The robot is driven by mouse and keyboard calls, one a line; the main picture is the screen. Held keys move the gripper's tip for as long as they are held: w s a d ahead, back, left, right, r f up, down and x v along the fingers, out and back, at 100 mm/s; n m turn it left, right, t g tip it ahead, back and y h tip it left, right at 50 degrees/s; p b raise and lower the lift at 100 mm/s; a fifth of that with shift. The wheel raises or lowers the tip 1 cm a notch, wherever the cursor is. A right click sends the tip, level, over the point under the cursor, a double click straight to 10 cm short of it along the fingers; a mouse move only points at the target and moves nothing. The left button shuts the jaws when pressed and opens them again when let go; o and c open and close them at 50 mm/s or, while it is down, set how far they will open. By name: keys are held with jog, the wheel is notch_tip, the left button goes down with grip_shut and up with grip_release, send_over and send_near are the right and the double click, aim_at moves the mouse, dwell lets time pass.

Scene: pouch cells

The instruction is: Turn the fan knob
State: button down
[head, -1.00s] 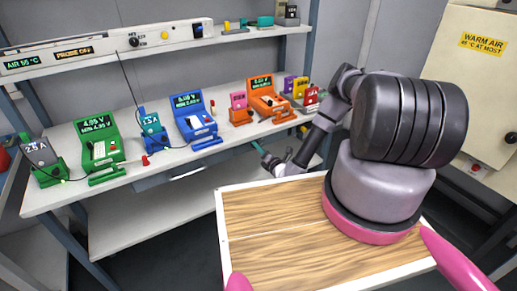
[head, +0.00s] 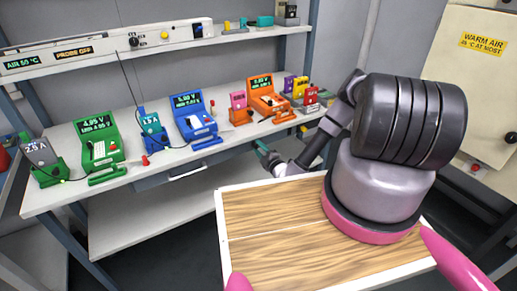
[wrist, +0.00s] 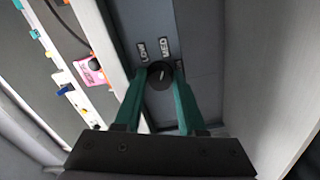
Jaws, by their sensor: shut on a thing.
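The fan knob (wrist: 160,75) is a small round dark knob with a pale pointer line, on a grey panel in the wrist view. A LOW label (wrist: 142,52) and a MED label (wrist: 164,47) stand just beyond it. My gripper (wrist: 159,84) has its two teal fingers shut on the knob, one on each side. In the head view my gripper (head: 264,148) is at the bench's front edge, and the knob cannot be made out there.
The white bench (head: 125,185) carries green, blue and orange instruments, such as the green one (head: 98,148). A beige cabinet (head: 455,75) with a WARM AIR sign stands at the right. A wood-topped tray (head: 270,250) is in front of me.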

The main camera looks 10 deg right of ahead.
jog(key=m, duration=0.6)
jog(key=shift+s+f, duration=0.1)
jog(key=m, duration=0.6)
jog(key=shift+m, duration=0.3)
dwell(0.3)
jog(key=c, duration=0.5)
grip_release()
jog(key=v, duration=1)
jog(key=shift+s, duration=0.35)
jog(key=shift+d, duration=0.1)
